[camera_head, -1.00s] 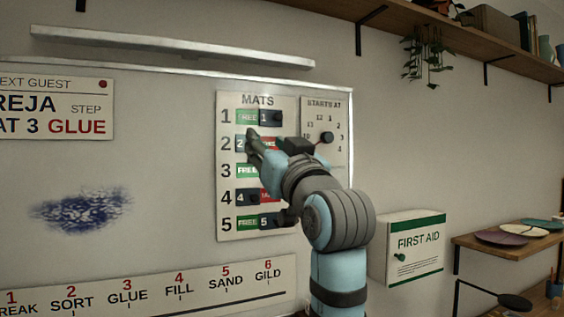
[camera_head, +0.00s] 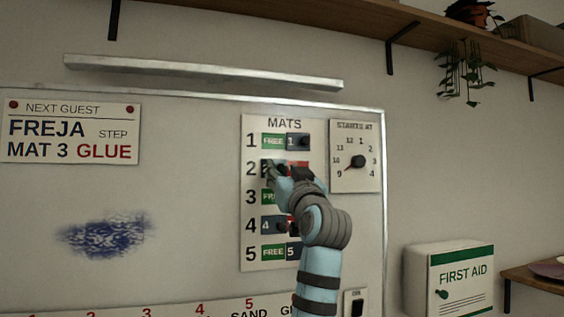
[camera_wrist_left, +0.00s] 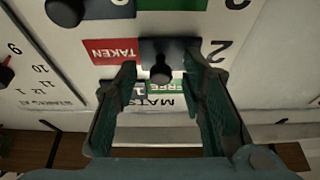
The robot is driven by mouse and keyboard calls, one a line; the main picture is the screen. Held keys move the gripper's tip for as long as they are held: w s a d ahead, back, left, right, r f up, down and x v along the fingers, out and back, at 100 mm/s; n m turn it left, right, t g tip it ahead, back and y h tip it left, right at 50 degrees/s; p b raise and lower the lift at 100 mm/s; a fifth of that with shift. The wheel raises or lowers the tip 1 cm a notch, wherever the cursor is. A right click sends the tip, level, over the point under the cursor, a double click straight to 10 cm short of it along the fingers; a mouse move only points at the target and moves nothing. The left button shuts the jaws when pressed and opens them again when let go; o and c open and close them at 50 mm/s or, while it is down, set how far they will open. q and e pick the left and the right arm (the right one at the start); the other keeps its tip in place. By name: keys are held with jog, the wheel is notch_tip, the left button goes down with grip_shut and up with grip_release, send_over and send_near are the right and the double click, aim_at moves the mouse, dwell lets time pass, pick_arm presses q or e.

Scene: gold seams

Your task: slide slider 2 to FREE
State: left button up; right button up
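Slider 2 (camera_head: 265,168) is a dark block with a round knob in row 2 of the MATS panel (camera_head: 284,124). It sits at the left end of its track, with red TAKEN showing to its right. In the left wrist view, which is upside down, slider 2 (camera_wrist_left: 180,49) shows its knob between the fingers, and the TAKEN label (camera_wrist_left: 108,50) is uncovered. My left gripper (camera_head: 277,172) is at row 2 and partly hides it. In the wrist view my left gripper (camera_wrist_left: 161,68) is open, its fingers on either side of the knob. Contact is unclear. My right gripper is out of view.
Slider 1 (camera_head: 298,142) and slider 5 (camera_head: 294,251) are at the right with FREE showing. Slider 4 (camera_head: 267,226) is at the left. A dial (camera_head: 358,161) is right of the panel. A first aid box (camera_head: 447,280) hangs lower right.

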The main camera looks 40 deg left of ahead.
pick_arm(q)
jog(key=shift+w+a+r, duration=0.1)
jog(key=shift+a+r, duration=0.1)
jog(key=shift+d, duration=0.1)
grip_shut()
